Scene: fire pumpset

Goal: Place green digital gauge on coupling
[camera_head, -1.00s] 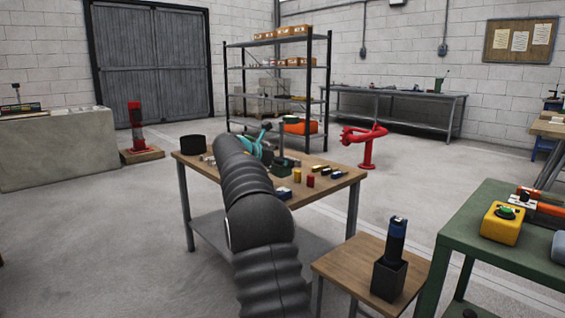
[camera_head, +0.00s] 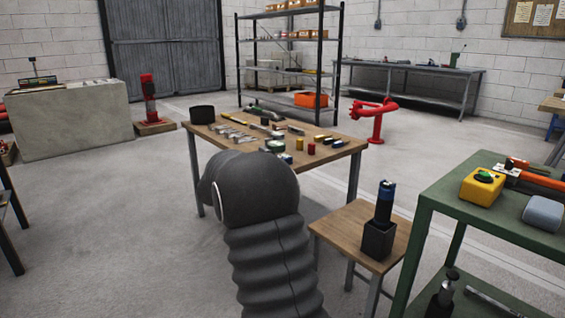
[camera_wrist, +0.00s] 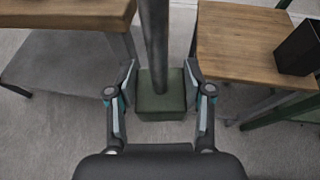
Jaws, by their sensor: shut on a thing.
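My gripper (camera_wrist: 159,78) shows in the wrist view, its two fingers on either side of a green block-shaped thing with a dark round stem, which looks like the green digital gauge (camera_wrist: 161,103). The gripper is shut on it, and the stem runs away from me to the top edge of the picture. No display face shows. The held thing appears above the floor, in the gap between two wooden tops. In the head view my own arm hides the gripper and the gauge. I cannot tell which thing is the coupling.
A wooden table (camera_head: 342,150) holds many small parts. A small wooden stand (camera_head: 345,232) bears a black holder (camera_head: 378,240) with a blue-topped tool. A green table (camera_head: 455,200) with a yellow box (camera_head: 482,187) stands at right. Floor at left is mostly clear.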

